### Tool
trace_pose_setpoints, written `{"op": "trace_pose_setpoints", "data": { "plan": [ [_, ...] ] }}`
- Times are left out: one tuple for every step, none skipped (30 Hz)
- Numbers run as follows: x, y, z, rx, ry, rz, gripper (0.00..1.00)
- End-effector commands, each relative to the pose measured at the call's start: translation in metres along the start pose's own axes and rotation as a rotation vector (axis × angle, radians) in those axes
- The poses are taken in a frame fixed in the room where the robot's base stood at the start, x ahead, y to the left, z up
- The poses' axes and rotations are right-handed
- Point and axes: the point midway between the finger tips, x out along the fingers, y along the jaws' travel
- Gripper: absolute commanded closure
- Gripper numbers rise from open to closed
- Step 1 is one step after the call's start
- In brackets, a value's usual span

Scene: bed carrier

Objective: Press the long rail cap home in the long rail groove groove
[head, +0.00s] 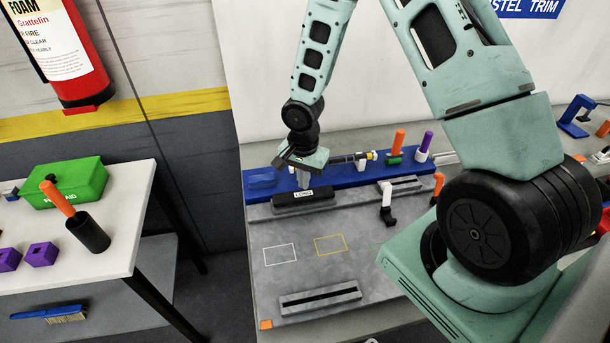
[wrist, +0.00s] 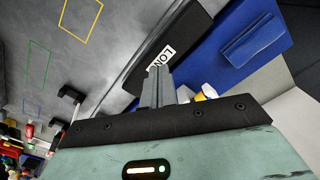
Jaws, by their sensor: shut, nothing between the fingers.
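The long rail cap (head: 290,200) is a black bar with a white "LONG" label, lying at the back left of the grey board (head: 300,228). It also shows in the wrist view (wrist: 190,35) as a dark bar along the board's edge. My gripper (head: 305,184) is shut and empty, with its fingers pointing down at the cap beside the label. In the wrist view the fingertips (wrist: 158,70) overlap the cap next to the label; whether they touch it is unclear. The groove under the cap is hidden, so I cannot tell how deep the cap sits.
A blue strip (head: 352,176) with a blue block (wrist: 255,38) lies behind the board. A slotted bar (head: 320,297) is at the board's front. A white-and-black upright part (head: 387,203) and orange and purple handled tools (head: 424,142) stand to the right. The board's middle is clear.

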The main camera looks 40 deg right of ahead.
Motion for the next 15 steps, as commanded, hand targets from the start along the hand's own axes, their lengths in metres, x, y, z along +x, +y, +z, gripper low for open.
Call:
{"op": "trace_pose_setpoints", "data": {
  "plan": [
    [0.01, 0.0, 0.0, 0.0, 0.0, 0.0, 1.0],
    [0.012, 0.0, 0.0, 0.0, 0.0, 0.0, 1.0],
    [0.015, 0.0, 0.0, 0.0, 0.0, 0.0, 1.0],
    [0.017, 0.0, 0.0, 0.0, 0.0, 0.0, 1.0],
    [0.019, 0.0, 0.0, 0.0, 0.0, 0.0, 1.0],
    [0.021, 0.0, 0.0, 0.0, 0.0, 0.0, 1.0],
    [0.022, 0.0, 0.0, 0.001, 0.0, 0.0, 1.0],
    [0.023, 0.0, 0.0, 0.001, 0.0, 0.0, 1.0],
    [0.023, 0.0, 0.0, 0.001, 0.0, 0.0, 1.0],
    [0.023, 0.0, 0.0, 0.001, 0.0, 0.0, 1.0],
    [0.024, 0.0, 0.0, 0.001, 0.0, 0.0, 1.0],
    [0.023, 0.0, 0.0, 0.001, 0.0, 0.0, 1.0],
    [0.023, 0.0, 0.0, 0.001, 0.0, 0.0, 1.0],
    [0.023, 0.0, 0.0, 0.001, 0.0, 0.0, 1.0],
    [0.023, 0.0, 0.0, 0.001, 0.0, 0.0, 1.0]
  ]
}}
